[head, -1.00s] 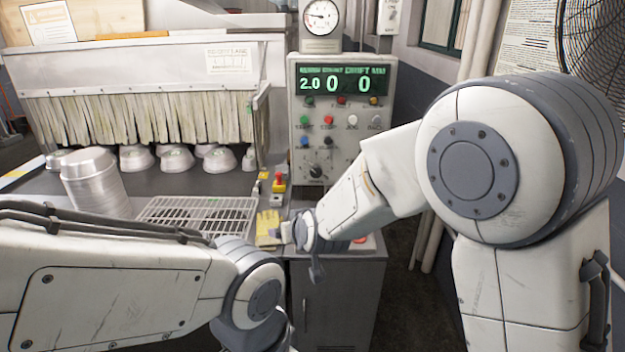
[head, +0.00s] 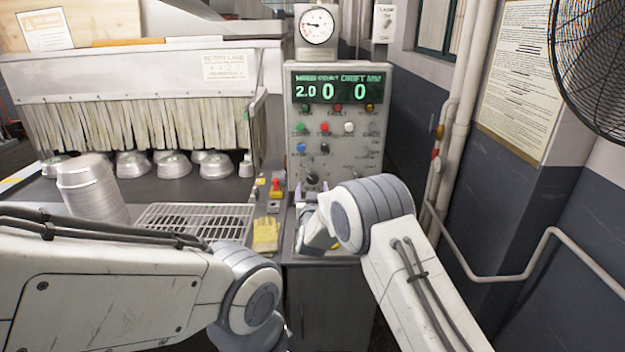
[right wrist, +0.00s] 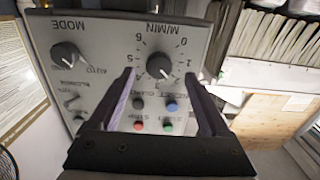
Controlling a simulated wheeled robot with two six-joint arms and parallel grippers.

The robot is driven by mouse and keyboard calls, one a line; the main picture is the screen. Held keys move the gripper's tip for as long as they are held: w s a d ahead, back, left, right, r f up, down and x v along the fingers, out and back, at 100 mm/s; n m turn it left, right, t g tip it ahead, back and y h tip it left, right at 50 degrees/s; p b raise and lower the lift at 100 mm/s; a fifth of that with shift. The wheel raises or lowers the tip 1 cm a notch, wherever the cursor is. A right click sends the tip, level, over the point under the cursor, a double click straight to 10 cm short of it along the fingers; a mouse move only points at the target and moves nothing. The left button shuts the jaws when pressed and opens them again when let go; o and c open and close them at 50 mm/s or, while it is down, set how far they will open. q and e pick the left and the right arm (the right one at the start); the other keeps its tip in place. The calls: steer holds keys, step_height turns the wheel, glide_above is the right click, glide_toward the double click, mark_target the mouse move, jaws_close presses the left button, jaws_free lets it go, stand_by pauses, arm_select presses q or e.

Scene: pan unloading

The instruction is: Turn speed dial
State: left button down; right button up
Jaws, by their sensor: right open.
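The speed dial (head: 312,179) is a black knob low on the grey control panel (head: 375,155). In the right wrist view the dial (right wrist: 159,66) appears upside down under a M/MIN scale, with a white pointer mark. My right gripper (head: 311,190) is just in front of the panel, below the dial in the head view. In the right wrist view its two fingers (right wrist: 157,78) are apart, one on each side of the dial in the picture, with nothing between them. I cannot tell whether they touch the panel. My left arm crosses the lower left; its gripper is out of view.
A green display (head: 338,89) reads 2.0, 0 and 0. A MODE knob (right wrist: 70,56) and several coloured buttons sit near the dial. A red stop button (head: 276,183), yellow glove (head: 265,234), wire rack (head: 195,222) and pan stack (head: 90,190) lie left.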

mark_target(312, 180)
steer(key=shift+w+p, duration=0.45)
steer(key=shift+w, duration=1.4)
jaws_close()
